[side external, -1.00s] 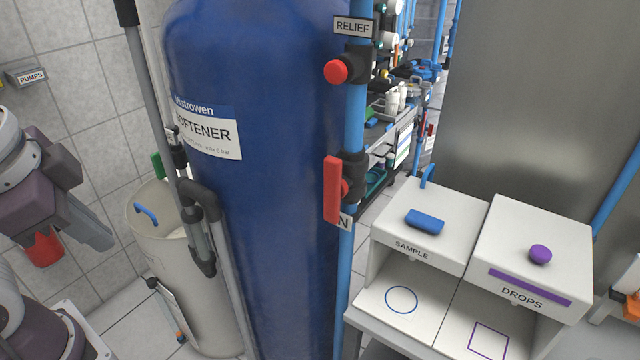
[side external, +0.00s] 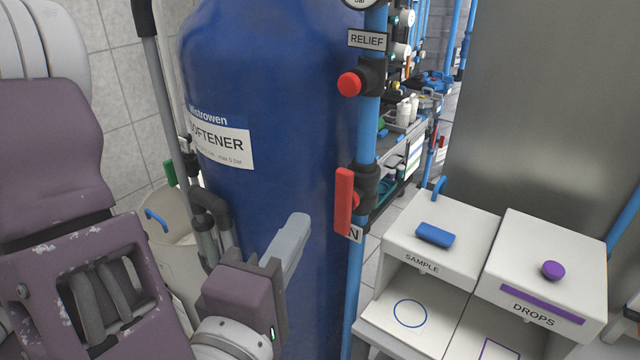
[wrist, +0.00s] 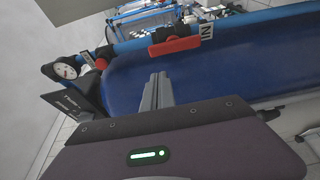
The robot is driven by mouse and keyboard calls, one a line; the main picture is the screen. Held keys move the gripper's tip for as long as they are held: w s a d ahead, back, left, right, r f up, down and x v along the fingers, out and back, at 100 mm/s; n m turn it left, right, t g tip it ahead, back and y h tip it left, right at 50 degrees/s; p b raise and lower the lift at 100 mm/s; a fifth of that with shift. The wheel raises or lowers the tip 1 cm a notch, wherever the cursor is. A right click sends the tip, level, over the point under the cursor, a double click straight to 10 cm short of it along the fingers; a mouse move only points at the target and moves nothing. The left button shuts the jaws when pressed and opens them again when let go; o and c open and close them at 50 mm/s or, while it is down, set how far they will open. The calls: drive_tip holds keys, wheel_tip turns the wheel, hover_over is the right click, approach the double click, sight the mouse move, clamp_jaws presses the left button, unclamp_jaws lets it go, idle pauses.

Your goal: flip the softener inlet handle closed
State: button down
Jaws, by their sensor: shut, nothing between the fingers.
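The red inlet handle (side external: 343,202) is on a black valve on the blue vertical pipe, right of the blue softener tank (side external: 285,90). It lies upright, along the pipe. In the wrist view the red handle (wrist: 176,46) lies along the blue pipe beside a label ending in "N", partly hidden in the side view. My gripper (side external: 297,222) is shut and empty, in front of the tank, left of and a little below the handle. In the wrist view my fingers (wrist: 158,78) are together, pointing toward the handle with a gap between.
A round red knob (side external: 349,84) labelled RELIEF sits higher on the same pipe. White SAMPLE (side external: 430,268) and DROPS (side external: 570,295) boxes stand to the right. A gauge (wrist: 65,69) shows in the wrist view. A grey pipe (side external: 160,90) stands left of the tank.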

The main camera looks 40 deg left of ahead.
sight(338, 180)
drive_tip(key=x, duration=1)
drive_tip(key=shift+d+r, duration=0.2)
drive_tip(key=shift+d, duration=0.1)
idle(0.7)
drive_tip(key=shift+d, duration=0.65)
drive_tip(key=shift+d+f, duration=0.15)
drive_tip(key=shift+d, duration=0.4)
drive_tip(key=shift+d+f, duration=0.15)
drive_tip(key=shift+d, duration=0.4)
drive_tip(key=m, duration=0.1)
drive_tip(key=d+f+m+t, duration=0.1)
drive_tip(key=m, duration=0.1)
drive_tip(key=shift+f, duration=0.1)
drive_tip(key=shift+d+f, duration=0.1)
drive_tip(key=shift+d+f+m, duration=0.15)
drive_tip(key=shift+f+m, duration=0.1)
drive_tip(key=shift+m, duration=0.55)
